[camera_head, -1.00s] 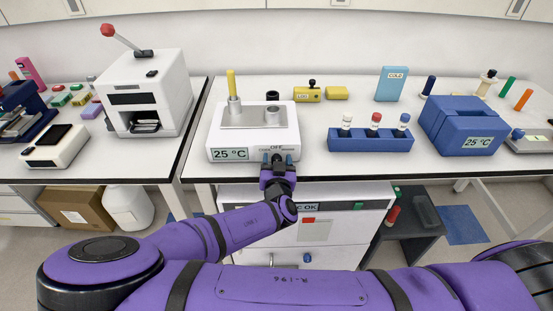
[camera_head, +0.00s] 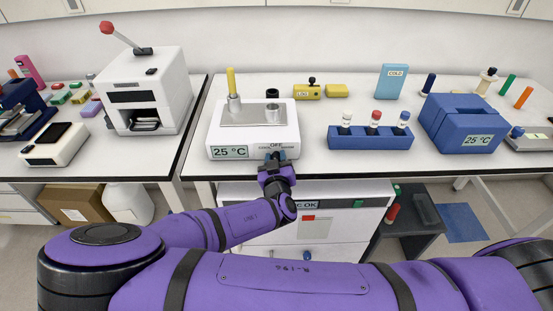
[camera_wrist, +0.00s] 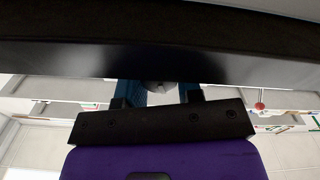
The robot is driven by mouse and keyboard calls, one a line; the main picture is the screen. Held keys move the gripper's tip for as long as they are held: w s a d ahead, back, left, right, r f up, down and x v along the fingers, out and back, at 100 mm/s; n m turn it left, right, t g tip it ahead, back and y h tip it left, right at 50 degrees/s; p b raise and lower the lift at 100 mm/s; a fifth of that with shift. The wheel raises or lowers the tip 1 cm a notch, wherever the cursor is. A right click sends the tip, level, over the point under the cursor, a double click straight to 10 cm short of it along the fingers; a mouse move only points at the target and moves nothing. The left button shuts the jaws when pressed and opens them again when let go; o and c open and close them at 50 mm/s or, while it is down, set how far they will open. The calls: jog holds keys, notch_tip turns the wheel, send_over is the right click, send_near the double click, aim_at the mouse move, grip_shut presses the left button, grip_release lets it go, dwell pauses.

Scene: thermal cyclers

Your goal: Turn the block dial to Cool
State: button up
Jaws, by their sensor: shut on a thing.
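The white block heater (camera_head: 253,128) stands at the front of the bench, with a 25 °C display on its front. The printed label OFF (camera_head: 276,145) shows above its dial, with COOL to the left and WARM to the right, partly covered by my gripper. My gripper (camera_head: 275,156) is at the front right of the heater, its blue fingers shut on the dial. In the wrist view the grey dial (camera_wrist: 160,87) shows between the two blue fingers. My gripper hides the dial in the head view, so its pointer cannot be read.
A yellow-handled tool (camera_head: 231,82) stands upright in the heater's top. A blue rack (camera_head: 362,141) with capped tubes and a blue 25 °C box (camera_head: 465,124) are to the right. A white lever press (camera_head: 145,90) is to the left. The bench's dark front edge lies under my wrist.

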dwell(0.3)
jog(key=o, duration=0.9)
jog(key=s, duration=1.1)
jog(key=shift+a, duration=0.2)
jog(key=shift+w, duration=0.1)
